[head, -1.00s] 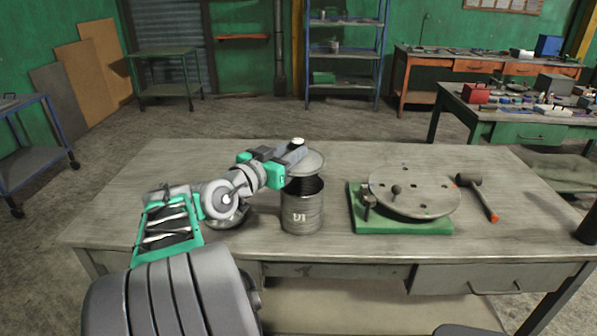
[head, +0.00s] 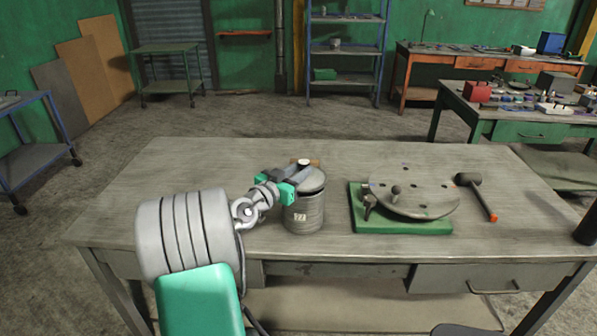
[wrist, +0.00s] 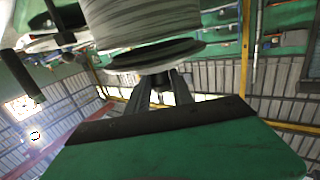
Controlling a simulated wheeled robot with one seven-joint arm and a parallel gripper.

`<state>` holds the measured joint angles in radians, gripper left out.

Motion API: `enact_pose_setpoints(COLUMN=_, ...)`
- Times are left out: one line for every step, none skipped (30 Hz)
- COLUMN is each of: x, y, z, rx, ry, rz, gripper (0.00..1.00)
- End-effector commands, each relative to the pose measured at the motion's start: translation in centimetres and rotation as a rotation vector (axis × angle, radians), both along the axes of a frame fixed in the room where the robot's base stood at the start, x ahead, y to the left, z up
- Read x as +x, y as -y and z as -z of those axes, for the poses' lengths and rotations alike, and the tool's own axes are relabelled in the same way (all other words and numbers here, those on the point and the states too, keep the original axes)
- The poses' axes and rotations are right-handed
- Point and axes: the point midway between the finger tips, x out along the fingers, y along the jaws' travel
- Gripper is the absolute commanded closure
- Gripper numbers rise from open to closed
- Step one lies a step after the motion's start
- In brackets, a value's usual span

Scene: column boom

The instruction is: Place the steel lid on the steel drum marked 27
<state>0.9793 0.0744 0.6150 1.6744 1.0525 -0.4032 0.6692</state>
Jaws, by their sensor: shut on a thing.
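The steel drum (head: 304,216) stands upright on the workbench in the head view. Its small pale label looks like 22 or 27; I cannot tell which. The round steel lid (head: 314,181) is over the drum's mouth, with a dark gap showing below its edge at the right. I cannot tell whether it touches the rim. My gripper (head: 304,170) is shut on the lid's knob from the left. In the wrist view, my gripper's fingers (wrist: 162,92) hold the knob below the lid (wrist: 158,57) in the picture, with the drum's side (wrist: 145,18) beyond it.
A round drilled plate (head: 412,192) on a green base (head: 405,226) stands right of the drum. A hammer (head: 478,196) lies further right. The left and back of the workbench (head: 190,165) are clear. Other benches and shelves stand well behind.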

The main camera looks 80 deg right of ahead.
Motion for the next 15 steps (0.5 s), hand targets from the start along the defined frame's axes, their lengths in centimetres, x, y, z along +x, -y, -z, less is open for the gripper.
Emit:
enact_pose_setpoints(x=0.01, y=0.01, z=0.2, rx=-0.002, ry=0.0, rz=0.0, gripper=1.0)
enact_pose_setpoints(x=0.01, y=0.01, z=0.26, rx=-0.002, ry=0.0, rz=0.0, gripper=1.0)
enact_pose_setpoints(x=0.01, y=0.01, z=0.34, rx=-0.002, ry=0.0, rz=0.0, gripper=1.0)
enact_pose_setpoints(x=0.01, y=0.0, z=0.4, rx=-0.002, ry=0.0, rz=0.0, gripper=1.0)
enact_pose_setpoints(x=0.01, y=0.0, z=0.45, rx=-0.002, ry=0.0, rz=0.0, gripper=1.0)
enact_pose_setpoints(x=0.01, y=0.01, z=0.53, rx=-0.002, ry=0.0, rz=0.0, gripper=1.0)
enact_pose_setpoints(x=0.02, y=0.01, z=0.59, rx=-0.002, ry=0.0, rz=0.0, gripper=1.0)
enact_pose_setpoints(x=0.01, y=0.0, z=0.65, rx=-0.002, ry=0.0, rz=0.0, gripper=1.0)
enact_pose_setpoints(x=0.02, y=0.0, z=0.73, rx=-0.002, ry=0.0, rz=0.0, gripper=1.0)
enact_pose_setpoints(x=0.02, y=0.01, z=0.79, rx=-0.002, ry=0.0, rz=0.0, gripper=1.0)
enact_pose_setpoints(x=0.01, y=0.0, z=0.84, rx=-0.002, ry=0.0, rz=0.0, gripper=1.0)
enact_pose_setpoints(x=0.02, y=0.0, z=0.92, rx=-0.002, ry=0.0, rz=0.0, gripper=1.0)
enact_pose_setpoints(x=0.02, y=0.0, z=0.97, rx=-0.002, ry=0.0, rz=0.0, gripper=1.0)
enact_pose_setpoints(x=0.02, y=0.01, z=1.03, rx=-0.002, ry=-0.001, rz=0.0, gripper=1.0)
enact_pose_setpoints(x=0.02, y=0.0, z=1.1, rx=-0.002, ry=-0.001, rz=0.0, gripper=1.0)
